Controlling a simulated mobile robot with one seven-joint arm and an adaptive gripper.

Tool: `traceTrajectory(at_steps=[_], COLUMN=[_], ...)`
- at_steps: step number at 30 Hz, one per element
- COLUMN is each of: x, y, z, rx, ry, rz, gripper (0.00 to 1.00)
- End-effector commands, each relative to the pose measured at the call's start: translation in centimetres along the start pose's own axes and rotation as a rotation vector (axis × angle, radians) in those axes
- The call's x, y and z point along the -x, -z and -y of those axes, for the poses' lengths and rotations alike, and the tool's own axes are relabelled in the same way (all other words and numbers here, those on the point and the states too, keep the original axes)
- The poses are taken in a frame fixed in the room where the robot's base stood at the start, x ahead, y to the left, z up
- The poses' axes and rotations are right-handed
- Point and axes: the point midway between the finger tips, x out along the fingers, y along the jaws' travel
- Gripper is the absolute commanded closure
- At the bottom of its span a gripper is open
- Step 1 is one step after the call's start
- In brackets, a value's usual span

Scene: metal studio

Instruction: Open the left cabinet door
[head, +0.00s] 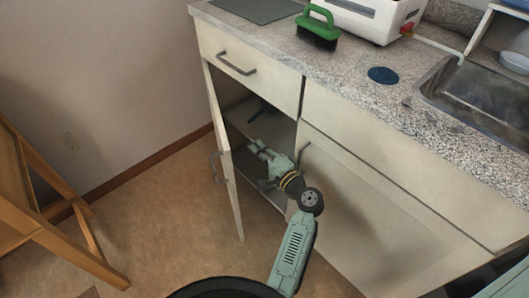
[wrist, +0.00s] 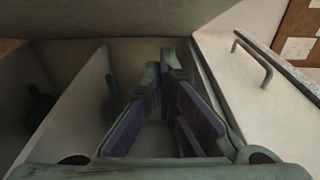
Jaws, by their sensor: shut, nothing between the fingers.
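The left cabinet door (head: 226,160) stands partly open, swung outward, in the head view. Its bar handle (head: 216,167) is on the outer face. My gripper (head: 254,147) is in the cabinet opening, to the right of the door and on its inner side. A clear gap shows between the fingers and the door. In the wrist view my gripper (wrist: 166,64) has its fingertips together with nothing between them. A pale panel with a bar handle (wrist: 255,58) shows at the right there; I cannot tell which panel it is.
A closed drawer (head: 247,72) is above the opening. The right door (head: 370,215) is closed. A green brush (head: 318,28) and a blue round item (head: 383,75) are on the counter. A wooden frame (head: 50,205) stands at left, with free floor between it and the door.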

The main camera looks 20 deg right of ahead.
Motion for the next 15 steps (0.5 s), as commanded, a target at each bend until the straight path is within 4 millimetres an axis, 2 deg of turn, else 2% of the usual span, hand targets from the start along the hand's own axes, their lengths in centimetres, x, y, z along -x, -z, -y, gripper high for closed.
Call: traceTrajectory(at_steps=[3, 6, 15], x=[-2.0, -3.0, -3.9], y=[0.0, 0.0, 0.0], z=[0.2, 0.1, 0.0], rx=[0.001, 0.000, 0.001], ry=[0.000, 0.000, 0.000], rz=[0.002, 0.000, 0.000], gripper=[1.00, 1.00, 1.00])
